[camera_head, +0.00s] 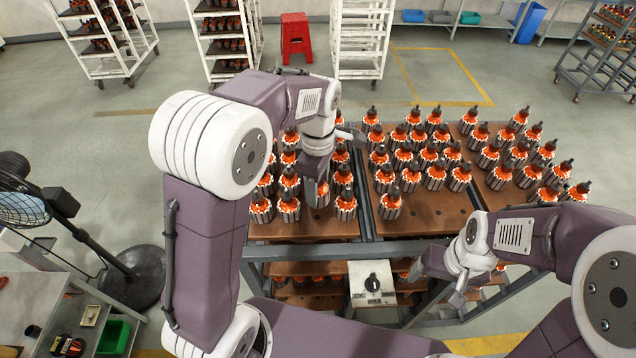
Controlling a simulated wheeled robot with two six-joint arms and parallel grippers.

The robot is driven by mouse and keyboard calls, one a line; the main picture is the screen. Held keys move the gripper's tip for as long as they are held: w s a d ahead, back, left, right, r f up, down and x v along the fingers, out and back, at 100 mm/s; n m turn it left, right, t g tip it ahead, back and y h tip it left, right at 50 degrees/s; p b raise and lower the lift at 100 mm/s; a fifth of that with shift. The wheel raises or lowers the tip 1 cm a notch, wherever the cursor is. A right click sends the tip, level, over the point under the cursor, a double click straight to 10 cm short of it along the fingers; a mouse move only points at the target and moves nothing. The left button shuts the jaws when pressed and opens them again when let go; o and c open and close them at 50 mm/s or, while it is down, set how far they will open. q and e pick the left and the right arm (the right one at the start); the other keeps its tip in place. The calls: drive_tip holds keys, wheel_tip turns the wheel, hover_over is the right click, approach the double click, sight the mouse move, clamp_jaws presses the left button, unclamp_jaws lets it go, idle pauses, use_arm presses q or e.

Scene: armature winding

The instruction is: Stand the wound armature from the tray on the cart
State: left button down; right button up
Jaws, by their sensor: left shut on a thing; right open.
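My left gripper (317,180) points down over the left board of the cart (305,229) and is shut on a wound armature (319,197) with orange windings. The gripper hides the armature's upper part. It is among standing armatures at the board's front; whether its base touches the board I cannot tell. Other armatures (345,206) stand upright close by on the right. My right gripper (438,284) is open in front of the cart's front edge, right of a grey switch box. I cannot clearly make out the tray the task names.
Several armatures (390,204) fill the cart's other boards; the front strip of the middle board (425,217) is bare. A switch box (372,284) is at the cart's front. A fan (130,275) and a bench with a green bin (115,338) are at left.

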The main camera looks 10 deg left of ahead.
use_arm(q)
drive_tip(key=shift+a+f+b, duration=0.15)
drive_tip(key=shift+f+b, duration=0.5)
drive_tip(key=shift+f, duration=0.25)
wheel_tip(320, 180, down, 2)
drive_tip(key=shift+f+b, duration=0.1)
drive_tip(key=shift+b, duration=0.95)
drive_tip(key=shift+p, duration=0.4)
drive_tip(key=shift+f+b, duration=0.75)
drive_tip(key=shift+f, duration=0.35)
drive_tip(key=shift+c, duration=2.3)
unclamp_jaws()
